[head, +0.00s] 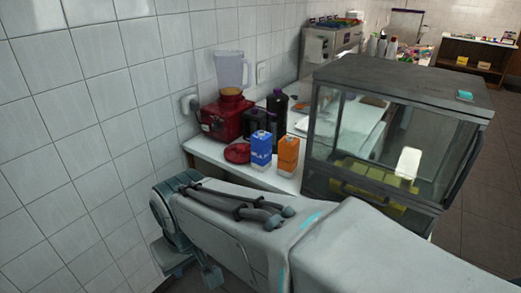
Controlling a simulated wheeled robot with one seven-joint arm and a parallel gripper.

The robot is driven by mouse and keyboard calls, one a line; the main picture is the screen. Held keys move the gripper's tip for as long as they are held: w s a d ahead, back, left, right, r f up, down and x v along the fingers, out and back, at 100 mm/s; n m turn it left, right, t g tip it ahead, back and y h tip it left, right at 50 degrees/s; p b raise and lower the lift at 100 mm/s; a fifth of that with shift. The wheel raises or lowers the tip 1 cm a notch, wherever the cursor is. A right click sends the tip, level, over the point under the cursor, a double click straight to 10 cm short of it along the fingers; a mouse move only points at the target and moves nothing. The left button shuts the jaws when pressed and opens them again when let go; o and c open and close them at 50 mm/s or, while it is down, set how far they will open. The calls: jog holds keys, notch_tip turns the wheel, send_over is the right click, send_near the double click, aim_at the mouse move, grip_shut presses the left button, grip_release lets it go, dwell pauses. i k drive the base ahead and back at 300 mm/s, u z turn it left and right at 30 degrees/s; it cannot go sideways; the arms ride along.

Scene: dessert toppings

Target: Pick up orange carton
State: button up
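The orange carton (288,156) stands upright on the white counter, near its front edge. A blue carton (261,149) stands upright close to its left. My arm crosses the foreground in front of and below the cartons. My gripper (188,267) is mostly hidden at the arm's far left end, and its fingers cannot be made out. It is apart from the orange carton, lower and to the left. Nothing holds the carton.
A red blender (222,119), dark bottles (277,105) and a red round item (237,153) stand behind and left of the cartons. A glass display case (399,82) with yellow items stands close on the right. The tiled wall bounds the left.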

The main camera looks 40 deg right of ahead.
aim_at(288, 145)
jog(key=z, duration=1.4)
